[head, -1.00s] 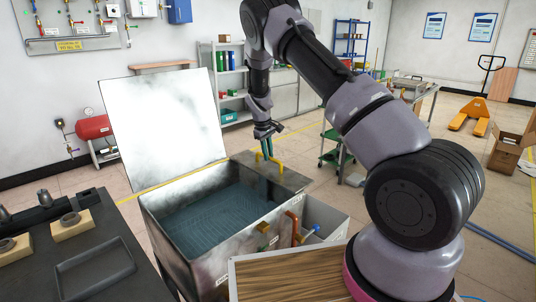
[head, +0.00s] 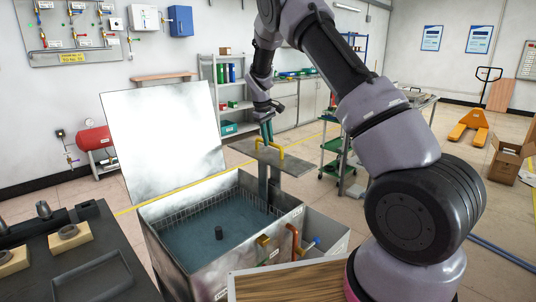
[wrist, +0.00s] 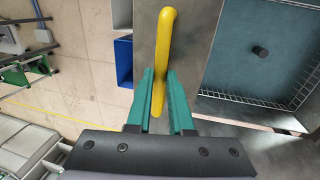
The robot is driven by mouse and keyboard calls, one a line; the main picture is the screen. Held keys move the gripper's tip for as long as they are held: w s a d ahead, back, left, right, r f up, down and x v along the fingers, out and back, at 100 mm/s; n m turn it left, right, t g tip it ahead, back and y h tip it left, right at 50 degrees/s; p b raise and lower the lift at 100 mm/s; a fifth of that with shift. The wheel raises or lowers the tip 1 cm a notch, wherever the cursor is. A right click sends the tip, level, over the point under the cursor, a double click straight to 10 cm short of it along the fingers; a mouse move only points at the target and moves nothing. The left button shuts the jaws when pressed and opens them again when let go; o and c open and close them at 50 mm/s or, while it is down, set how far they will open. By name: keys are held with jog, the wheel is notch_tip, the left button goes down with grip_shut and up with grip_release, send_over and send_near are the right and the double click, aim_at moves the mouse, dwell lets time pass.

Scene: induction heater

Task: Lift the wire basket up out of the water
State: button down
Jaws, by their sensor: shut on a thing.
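My gripper (head: 267,135) is shut on the yellow handle (head: 281,148) of a grey metal plate, above the right rear of the tank (head: 205,277). The green fingers and the yellow handle (wrist: 159,75) also show in the wrist view. The plate joins a post going down to the wire basket (head: 270,208), whose wire rim shows at the tank's top. A dark short cylinder (head: 219,233) stands in the middle of the basket, partly above the blue-grey water (head: 190,243). The basket's lower part is hidden by the water and tank walls.
A white lid panel (head: 160,135) stands upright behind the tank. A dark bench (head: 60,285) with a tray is at left. Pipes with coloured valves (head: 297,235) are on the tank's front right. A green trolley (head: 345,150) stands behind at right.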

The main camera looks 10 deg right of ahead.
notch_tip(320, 180, up, 6)
jog(key=shift+f, duration=0.1)
jog(key=shift+w+r, duration=0.15)
jog(key=shift+r, duration=0.35)
jog(key=c, duration=0.8)
grip_release()
jog(key=shift+r, duration=0.1)
notch_tip(320, 180, up, 10)
jog(key=s+a, duration=0.1)
jog(key=shift+s+a+r, duration=0.2)
jog(key=shift+a, duration=0.2)
